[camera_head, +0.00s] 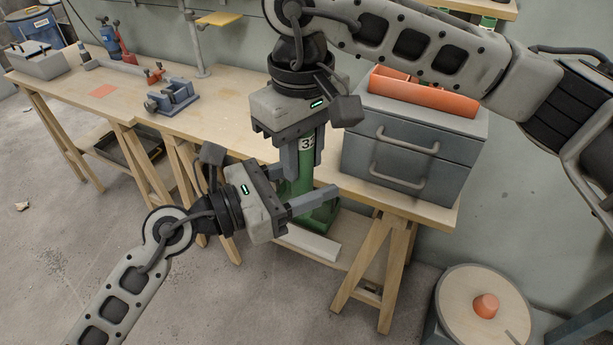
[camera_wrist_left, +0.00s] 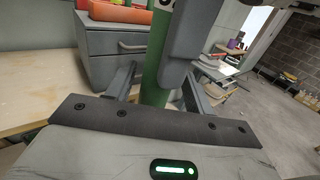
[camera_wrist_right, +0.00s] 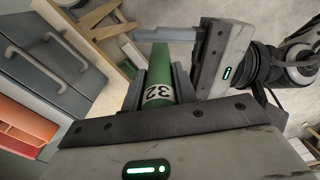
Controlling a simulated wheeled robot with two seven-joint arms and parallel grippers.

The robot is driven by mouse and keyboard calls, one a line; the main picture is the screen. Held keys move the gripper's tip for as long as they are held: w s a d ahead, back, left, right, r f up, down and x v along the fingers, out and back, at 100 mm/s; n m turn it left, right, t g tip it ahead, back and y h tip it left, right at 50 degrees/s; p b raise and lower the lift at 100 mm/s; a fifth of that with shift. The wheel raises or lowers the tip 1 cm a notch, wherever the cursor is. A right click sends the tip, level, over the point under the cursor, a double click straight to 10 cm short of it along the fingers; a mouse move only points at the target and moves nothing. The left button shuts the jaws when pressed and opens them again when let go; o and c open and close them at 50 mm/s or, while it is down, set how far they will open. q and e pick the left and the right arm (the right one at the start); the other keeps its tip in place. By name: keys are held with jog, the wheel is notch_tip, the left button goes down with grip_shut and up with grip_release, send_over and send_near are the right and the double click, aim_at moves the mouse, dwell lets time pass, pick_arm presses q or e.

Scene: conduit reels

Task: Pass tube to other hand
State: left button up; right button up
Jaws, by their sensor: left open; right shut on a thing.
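The green tube (camera_head: 303,174) hangs upright, with a white band marked 32 near its top. It also shows in the left wrist view (camera_wrist_left: 158,65) and the right wrist view (camera_wrist_right: 161,70). My right gripper (camera_head: 305,158) comes from above and is shut on the tube's upper part. My left gripper (camera_head: 308,182) comes in from the left, below the right one. Its jaws are open, one finger on each side of the tube, with gaps beside it in the left wrist view. The tube's lower end is hard to make out behind the left finger.
A grey drawer cabinet (camera_head: 408,158) with an orange tray (camera_head: 424,93) stands on the wooden workbench (camera_head: 222,124) just behind the grippers. A blue-grey vise (camera_head: 172,97) sits further left. The floor at front is clear.

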pick_arm(q)
jog(key=c, duration=1)
jog(key=shift+c, duration=0.2)
pick_arm(e)
jog(key=o, duration=1)
jog(key=shift+o, duration=0.2)
jog(key=shift+r, duration=0.1)
